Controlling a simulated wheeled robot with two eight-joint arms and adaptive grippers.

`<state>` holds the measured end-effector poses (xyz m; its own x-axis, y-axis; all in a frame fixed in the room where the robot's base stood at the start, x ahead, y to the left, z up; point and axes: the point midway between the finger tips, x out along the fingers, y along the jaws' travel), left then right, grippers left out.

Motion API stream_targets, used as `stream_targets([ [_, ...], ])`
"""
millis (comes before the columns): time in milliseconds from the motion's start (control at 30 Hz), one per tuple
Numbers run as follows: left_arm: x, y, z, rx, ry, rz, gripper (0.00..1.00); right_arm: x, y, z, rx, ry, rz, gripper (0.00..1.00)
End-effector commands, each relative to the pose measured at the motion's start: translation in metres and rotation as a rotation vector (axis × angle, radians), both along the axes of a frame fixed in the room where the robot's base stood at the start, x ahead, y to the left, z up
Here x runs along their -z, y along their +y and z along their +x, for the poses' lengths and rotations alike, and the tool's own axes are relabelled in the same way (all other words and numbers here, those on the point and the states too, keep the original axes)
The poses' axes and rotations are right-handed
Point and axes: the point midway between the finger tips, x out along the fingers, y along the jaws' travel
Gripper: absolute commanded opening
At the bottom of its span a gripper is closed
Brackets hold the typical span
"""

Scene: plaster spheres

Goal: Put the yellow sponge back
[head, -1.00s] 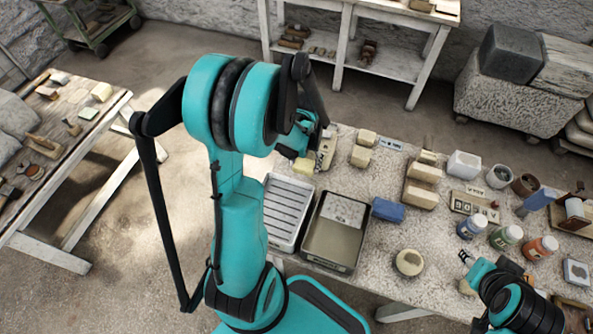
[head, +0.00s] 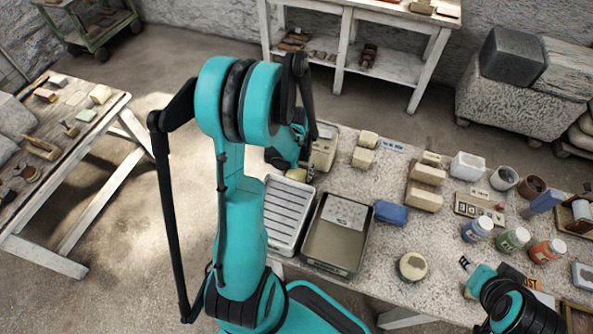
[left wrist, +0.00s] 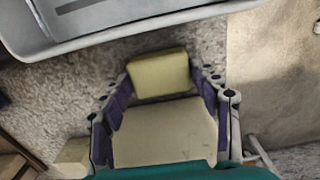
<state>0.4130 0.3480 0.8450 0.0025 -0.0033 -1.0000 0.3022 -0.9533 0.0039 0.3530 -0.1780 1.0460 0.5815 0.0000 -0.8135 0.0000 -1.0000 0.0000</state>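The yellow sponge (head: 296,174) is just behind the ridged grey tray (head: 287,214) in the head view, at the tip of my left gripper (head: 298,163). In the left wrist view the sponge (left wrist: 160,75) sits between the two finger ends of the left gripper (left wrist: 163,82), which press on its sides. The tray's rim (left wrist: 120,40) lies just beyond it. The sponge's underside is hidden. My right gripper (head: 468,266) is at the table's lower right, small and partly hidden by its arm; its opening is unclear.
A deep beige tray (head: 335,240) stands right of the ridged tray, with a blue block (head: 391,213) beside it. Two pale yellow blocks (head: 363,158) stand behind. Jars (head: 477,229) and a round sponge-like piece (head: 412,266) are farther right. The table's left edge is close to the left gripper.

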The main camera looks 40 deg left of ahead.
Motion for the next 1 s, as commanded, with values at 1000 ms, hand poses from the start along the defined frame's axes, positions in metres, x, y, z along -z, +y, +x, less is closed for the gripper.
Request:
stream_targets([
  [1000,-0.113,0.000,0.000,0.000,0.003,0.001,0.80,-0.042,0.000,0.000,0.000,0.000,0.000,0.40],
])
